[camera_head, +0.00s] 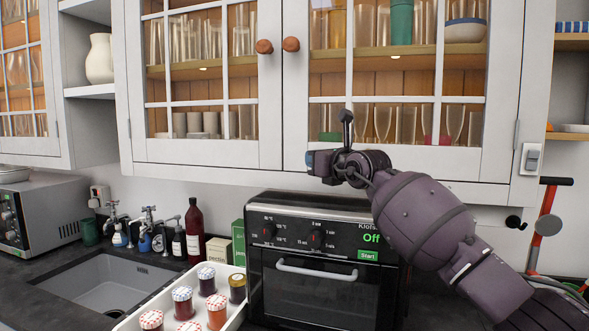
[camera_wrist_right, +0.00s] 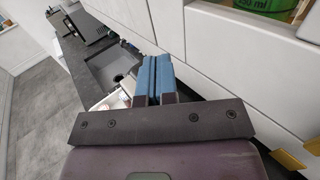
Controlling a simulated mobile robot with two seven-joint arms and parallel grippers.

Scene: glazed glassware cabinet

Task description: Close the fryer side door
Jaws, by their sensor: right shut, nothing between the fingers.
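The glazed wall cabinet has a left door (camera_head: 205,157) and a right door (camera_head: 395,165); the right one hangs above the oven-like appliance (camera_head: 320,265). The doors meet at the middle, each with a round wooden knob, and look flush or nearly so; I cannot tell if a small gap remains. My right gripper (camera_head: 314,162) is in front of the lower left part of the right door. Its blue fingers (camera_wrist_right: 152,80) are together and empty in the right wrist view. I cannot tell whether it touches the door. My left gripper is out of view.
Glasses stand behind the panes. Below are a sink (camera_head: 115,283) with taps, a dark red bottle (camera_head: 194,230), a tray (camera_head: 238,314) of jars and a microwave (camera_head: 40,213). A light switch (camera_head: 531,158) and a red stand (camera_head: 545,228) are at the right.

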